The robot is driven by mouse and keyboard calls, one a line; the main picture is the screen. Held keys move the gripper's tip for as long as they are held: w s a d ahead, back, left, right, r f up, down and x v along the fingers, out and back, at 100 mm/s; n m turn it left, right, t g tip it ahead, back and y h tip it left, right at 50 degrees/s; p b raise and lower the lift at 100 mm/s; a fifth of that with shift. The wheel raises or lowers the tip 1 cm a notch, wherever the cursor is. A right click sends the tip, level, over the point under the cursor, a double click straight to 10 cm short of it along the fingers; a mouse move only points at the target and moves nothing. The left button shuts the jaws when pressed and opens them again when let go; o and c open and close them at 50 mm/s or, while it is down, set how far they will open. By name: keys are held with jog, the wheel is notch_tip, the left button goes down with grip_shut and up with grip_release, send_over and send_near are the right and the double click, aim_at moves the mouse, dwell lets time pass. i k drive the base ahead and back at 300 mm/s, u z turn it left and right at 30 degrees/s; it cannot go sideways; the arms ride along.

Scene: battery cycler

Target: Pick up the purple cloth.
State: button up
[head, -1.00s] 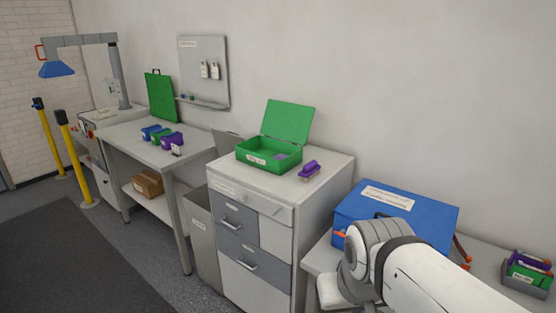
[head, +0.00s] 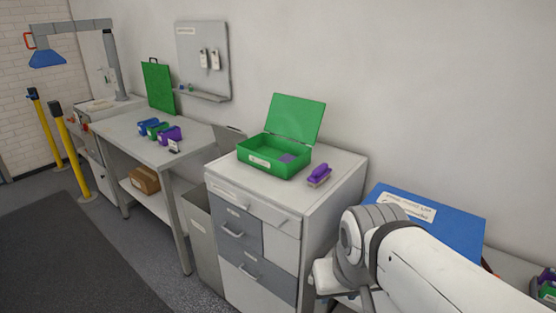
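A small flat purple patch (head: 288,158), which looks like the purple cloth, lies inside the open green box (head: 262,163) on top of the drawer cabinet. The box's front wall hides part of its inside. A purple-topped block with a pale underside, like a brush (head: 319,174), lies on the cabinet top just right of the box. My white arm reaches in from the lower right, in front of the blue box. My gripper does not show in the head view.
The cabinet top (head: 340,168) is otherwise mostly clear. The green lid (head: 296,118) stands up at the back. A blue box (head: 455,222) stands to the right, partly behind my arm. A table (head: 140,142) on the left bears small blue, green and purple bins.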

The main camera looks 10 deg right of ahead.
aim_at(287, 158)
jog(key=u, duration=1.75)
jog(key=i, duration=2.3)
jog(key=z, duration=3.45)
jog(key=i, duration=0.15)
jog(key=u, duration=0.3)
